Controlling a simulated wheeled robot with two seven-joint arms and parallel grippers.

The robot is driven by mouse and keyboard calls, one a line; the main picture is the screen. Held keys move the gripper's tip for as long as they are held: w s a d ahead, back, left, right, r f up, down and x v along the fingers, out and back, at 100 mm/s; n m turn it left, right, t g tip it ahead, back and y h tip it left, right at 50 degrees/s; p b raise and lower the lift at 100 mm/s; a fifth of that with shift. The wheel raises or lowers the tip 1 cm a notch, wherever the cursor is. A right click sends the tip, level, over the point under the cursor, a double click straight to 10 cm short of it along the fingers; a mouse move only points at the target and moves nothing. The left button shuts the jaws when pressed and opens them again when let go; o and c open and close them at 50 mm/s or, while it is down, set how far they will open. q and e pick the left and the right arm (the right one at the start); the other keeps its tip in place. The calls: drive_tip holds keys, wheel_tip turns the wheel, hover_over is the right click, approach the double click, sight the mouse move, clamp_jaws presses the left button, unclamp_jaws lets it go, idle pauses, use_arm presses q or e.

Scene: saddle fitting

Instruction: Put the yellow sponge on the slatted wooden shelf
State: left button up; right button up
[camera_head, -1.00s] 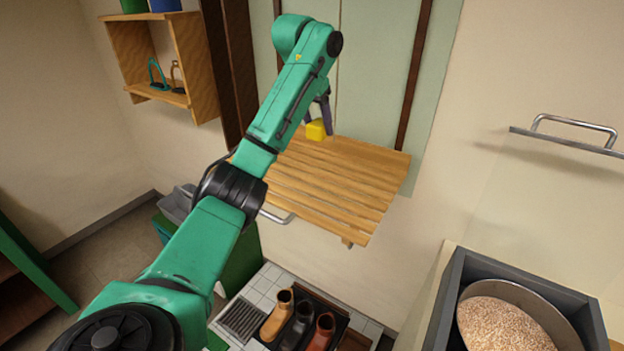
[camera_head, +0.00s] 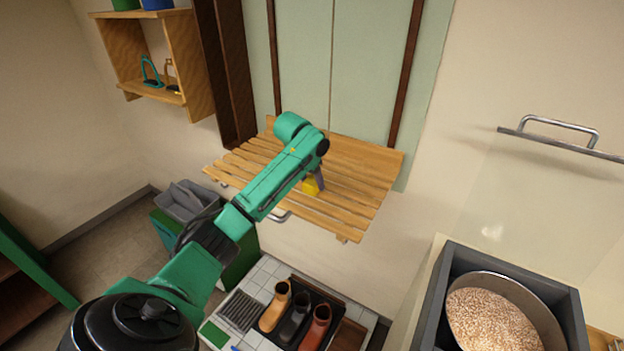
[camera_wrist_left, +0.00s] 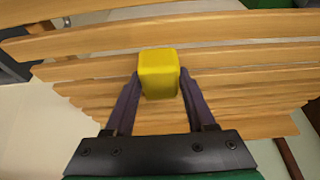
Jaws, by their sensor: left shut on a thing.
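The yellow sponge (camera_head: 311,185) shows in the head view over the middle of the slatted wooden shelf (camera_head: 350,160). My left gripper (camera_head: 318,180) is shut on it, with the fingers pointing down. In the left wrist view the sponge (camera_wrist_left: 159,72) sits between the two dark fingertips of my left gripper (camera_wrist_left: 160,88), with the shelf slats (camera_wrist_left: 240,58) behind it. I cannot tell whether the sponge touches the slats. My left arm hides part of the shelf's left side. My right gripper is not in view.
A wooden wall box (camera_head: 195,70) hangs at the upper left. Below the shelf are a grey-topped green bin (camera_head: 185,200) and several boots (camera_head: 295,315) on a tray. A pan of grain (camera_head: 495,320) stands at the lower right. The shelf's right part is clear.

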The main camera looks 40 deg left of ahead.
use_arm(q)
drive_tip(key=o, duration=1.2)
drive_tip(key=shift+s+r, duration=0.1)
drive_tip(key=shift+s+r+b, duration=0.1)
drive_tip(key=shift+r+b, duration=0.15)
drive_tip(key=shift+b, duration=0.05)
drive_tip(key=b+v, duration=0.3)
drive_tip(key=v, duration=0.3)
wheel_tip(320, 180, up, 5)
hover_over(307, 197)
drive_tip(key=s, duration=0.2)
drive_tip(key=shift+d+f, duration=0.1)
drive_tip(key=shift+f, duration=0.05)
